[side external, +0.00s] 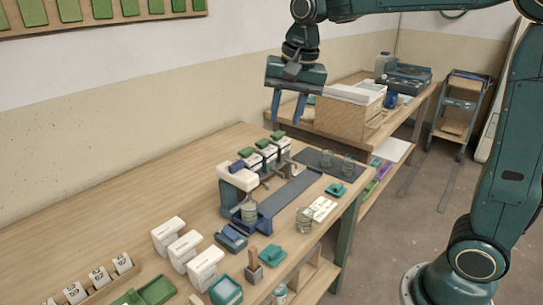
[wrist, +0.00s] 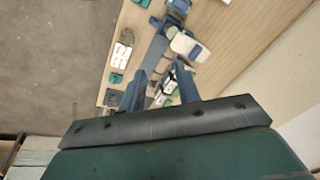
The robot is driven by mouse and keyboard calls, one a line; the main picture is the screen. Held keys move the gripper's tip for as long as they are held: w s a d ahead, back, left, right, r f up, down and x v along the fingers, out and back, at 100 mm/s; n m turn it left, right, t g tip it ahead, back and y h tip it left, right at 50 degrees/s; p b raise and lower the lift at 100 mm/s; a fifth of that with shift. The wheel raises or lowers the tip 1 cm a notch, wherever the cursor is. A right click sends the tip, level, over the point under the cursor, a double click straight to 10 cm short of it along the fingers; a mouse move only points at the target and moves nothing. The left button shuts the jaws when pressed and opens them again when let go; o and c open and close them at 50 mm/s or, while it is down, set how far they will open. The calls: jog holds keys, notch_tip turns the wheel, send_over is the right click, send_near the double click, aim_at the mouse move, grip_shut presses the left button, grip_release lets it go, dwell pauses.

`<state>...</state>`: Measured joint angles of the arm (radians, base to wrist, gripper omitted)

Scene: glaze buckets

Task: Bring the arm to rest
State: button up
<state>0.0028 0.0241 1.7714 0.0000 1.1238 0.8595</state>
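My gripper (side external: 287,120) hangs above the far part of the wooden workbench (side external: 120,195), pointing down. Its two blue fingers are apart, with nothing visible between them. In the wrist view my gripper (wrist: 158,80) also shows its fingers spread, with the bench beyond. Below it in the side view stand several white containers with green tops (side external: 269,152). A white and blue device (side external: 238,178) stands nearer, with a ribbed greenish jar (side external: 249,212) under its head.
White containers (side external: 205,265), a teal tray (side external: 226,290) and numbered cards (side external: 99,277) occupy the near bench. A second bench (side external: 410,112) holds a wooden box (side external: 340,115). A cart (side external: 461,110) stands farther back. The left bench top is largely clear.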

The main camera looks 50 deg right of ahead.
jog(key=s+f+n+t, duration=0.1)
jog(key=s+n, duration=0.4)
jog(key=s, duration=0.5)
jog(key=s+f+n+t, duration=0.2)
jog(key=s+f+n, duration=0.1)
jog(key=s, duration=0.8)
jog(key=shift+s+f+n, duration=0.25)
jog(key=shift+s+n, duration=0.05)
jog(key=shift+n, duration=0.6)
